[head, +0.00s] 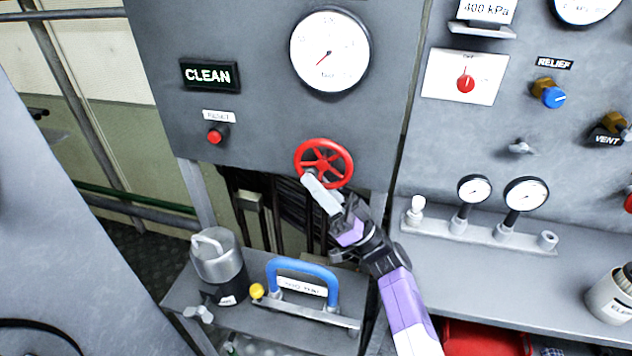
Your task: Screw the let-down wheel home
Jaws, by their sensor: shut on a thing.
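The let-down wheel appears to be the red spoked handwheel (338,152) on the lower part of the grey panel (265,125), below the large round gauge (330,50). My gripper (308,178) is at the wheel's lower left rim and is shut on it. My arm reaches up to it from the lower right. The gripper body covers part of the wheel's lower edge, and the exact finger contact is hard to see.
A lit CLEAN sign (210,75) and a red reset button (216,134) are left of the wheel. Below stand a metal canister (218,262) and a blue handle (300,266). A shelf with two small gauges (526,194) is at the right.

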